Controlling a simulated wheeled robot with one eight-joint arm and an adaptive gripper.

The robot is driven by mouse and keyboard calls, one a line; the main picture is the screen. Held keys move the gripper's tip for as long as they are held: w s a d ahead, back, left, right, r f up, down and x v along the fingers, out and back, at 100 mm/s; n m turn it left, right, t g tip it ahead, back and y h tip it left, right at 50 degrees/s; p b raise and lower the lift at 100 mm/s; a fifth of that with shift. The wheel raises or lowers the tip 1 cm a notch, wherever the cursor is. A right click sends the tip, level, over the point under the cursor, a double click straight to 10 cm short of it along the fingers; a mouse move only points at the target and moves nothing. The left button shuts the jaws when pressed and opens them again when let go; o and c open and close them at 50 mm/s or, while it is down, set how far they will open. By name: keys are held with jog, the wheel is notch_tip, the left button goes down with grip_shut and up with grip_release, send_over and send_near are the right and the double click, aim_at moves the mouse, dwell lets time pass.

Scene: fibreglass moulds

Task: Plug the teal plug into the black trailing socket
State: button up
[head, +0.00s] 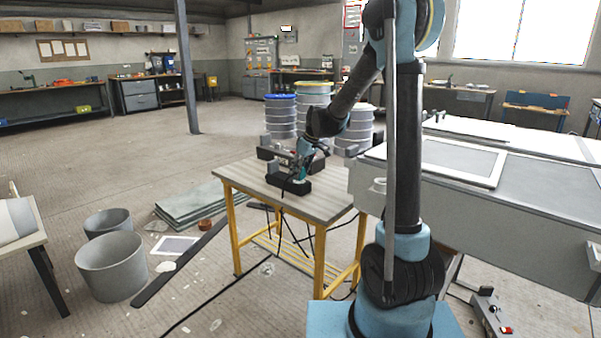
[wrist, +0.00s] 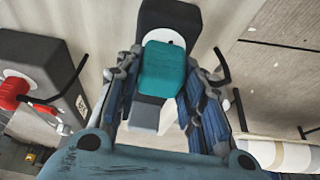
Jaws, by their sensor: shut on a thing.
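The teal plug (wrist: 163,70) sits between the two fingers of my gripper (wrist: 164,84), which is shut on it. The black trailing socket (wrist: 168,15) lies just beyond the plug in the wrist view, with part of its pale round face showing around the plug. The plug covers the middle of that face, so I cannot tell whether its pins are in or just in front of it. In the head view my gripper (head: 302,170) is low over the wooden-topped table, at the black socket (head: 291,187); the plug is small there.
A dark socket block (wrist: 40,75) with a red plug (wrist: 14,90) stands to the left in the wrist view. The yellow-legged table (head: 250,178) has bare top at front right. Drums (head: 281,118) stand behind it, and a large mould bench (head: 450,185) is at right.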

jog(key=shift+f, duration=0.5)
dwell(0.3)
jog(key=o, duration=1.1)
jog(key=v, duration=1.2)
jog(key=shift+w, duration=0.1)
jog(key=shift+f, duration=0.15)
